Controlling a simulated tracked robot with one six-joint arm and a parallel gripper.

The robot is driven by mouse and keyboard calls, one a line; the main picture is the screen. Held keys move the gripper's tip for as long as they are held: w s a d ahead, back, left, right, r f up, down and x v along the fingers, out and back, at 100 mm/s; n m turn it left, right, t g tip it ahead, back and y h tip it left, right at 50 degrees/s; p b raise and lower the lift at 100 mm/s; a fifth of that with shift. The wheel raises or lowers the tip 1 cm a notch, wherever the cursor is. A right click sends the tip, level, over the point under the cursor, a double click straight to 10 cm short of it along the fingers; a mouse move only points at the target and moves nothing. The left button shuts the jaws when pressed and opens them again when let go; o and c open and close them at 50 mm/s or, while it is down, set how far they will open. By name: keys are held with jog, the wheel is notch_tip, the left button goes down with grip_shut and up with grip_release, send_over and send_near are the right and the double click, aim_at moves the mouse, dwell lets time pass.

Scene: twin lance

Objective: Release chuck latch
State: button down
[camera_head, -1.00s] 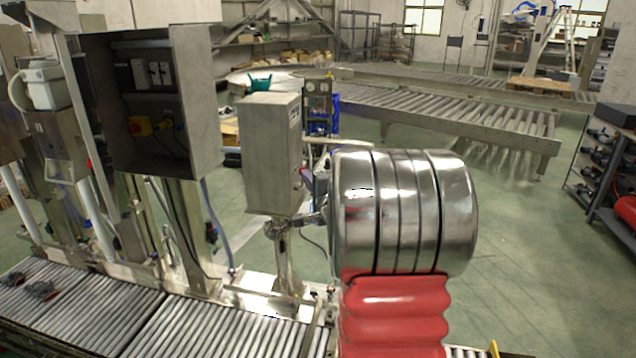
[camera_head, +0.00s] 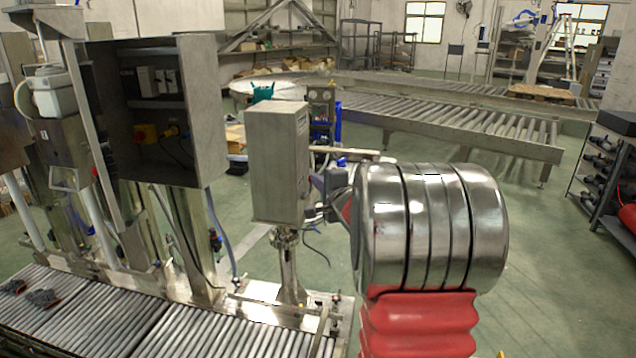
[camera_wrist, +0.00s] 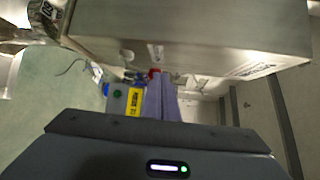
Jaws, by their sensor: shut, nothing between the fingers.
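A grey metal box (camera_head: 277,165) stands on a steel post beside the roller conveyor. My gripper (camera_head: 318,187) is at the box's right side, mostly hidden behind my large silver and red arm parts. In the wrist view, my gripper's purple-grey fingers (camera_wrist: 160,97) are together, with nothing visible between them. The box also fills the top of the wrist view (camera_wrist: 190,32), close beyond the fingers. I cannot pick out the chuck latch for certain in either view.
A roller conveyor (camera_head: 190,325) runs along the front left. An open control cabinet (camera_head: 205,110) stands left of the box. Another roller conveyor (camera_head: 480,135) lies behind. A black rack (camera_head: 605,165) stands at the right. Green floor is clear between them.

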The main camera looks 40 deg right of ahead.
jog(key=r+v, duration=0.2)
jog(key=v, duration=1.1)
jog(key=shift+s+d+r, duration=0.2)
jog(key=shift+r, duration=0.2)
dwell(0.3)
